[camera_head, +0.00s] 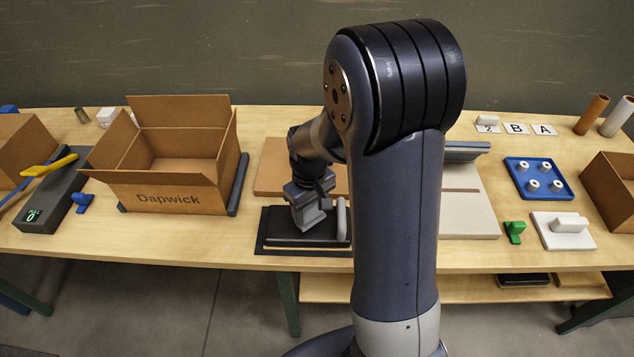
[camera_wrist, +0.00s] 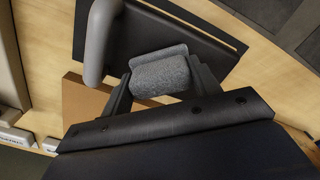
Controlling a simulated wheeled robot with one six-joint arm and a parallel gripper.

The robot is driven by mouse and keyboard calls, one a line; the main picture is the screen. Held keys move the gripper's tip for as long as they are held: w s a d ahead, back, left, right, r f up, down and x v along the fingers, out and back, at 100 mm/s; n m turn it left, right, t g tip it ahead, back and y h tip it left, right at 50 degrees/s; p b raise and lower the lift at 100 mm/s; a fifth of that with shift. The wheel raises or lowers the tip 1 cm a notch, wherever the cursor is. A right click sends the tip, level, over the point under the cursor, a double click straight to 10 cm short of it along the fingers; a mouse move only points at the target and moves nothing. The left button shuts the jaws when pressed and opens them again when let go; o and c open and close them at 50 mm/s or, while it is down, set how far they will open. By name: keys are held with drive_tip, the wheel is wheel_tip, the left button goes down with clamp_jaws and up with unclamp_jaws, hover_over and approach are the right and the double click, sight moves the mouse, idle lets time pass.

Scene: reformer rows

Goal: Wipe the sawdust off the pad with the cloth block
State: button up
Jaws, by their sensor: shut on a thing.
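My gripper (camera_head: 311,221) is over a dark pad (camera_head: 275,240) on the table, left of my arm. In the wrist view my gripper (camera_wrist: 161,84) is shut on the grey, rough-textured cloth block (camera_wrist: 160,75), a finger on each side. The dark pad (camera_wrist: 205,58) lies beyond the block in that view. I cannot tell whether the block touches the pad. A rounded grey handle (camera_head: 341,220) stands at the pad's right side; it also shows in the wrist view (camera_wrist: 99,40). I cannot make out any sawdust. My arm and gripper hide part of the pad.
An open cardboard box (camera_head: 165,190) stands to the left, with a dark scale (camera_head: 48,205) beside it. A brown board (camera_head: 272,170) lies behind the pad. To the right are a blue tray (camera_head: 538,165) with several white pegs, a green piece (camera_head: 514,231) and a white block (camera_head: 568,224).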

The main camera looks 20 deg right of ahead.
drive_tip(key=shift+a+r+p, duration=0.2)
drive_tip(key=shift+r+p, duration=0.1)
drive_tip(key=shift+r, duration=0.55)
drive_tip(key=shift+r+p, duration=1.85)
drive_tip(key=shift+r, duration=0.65)
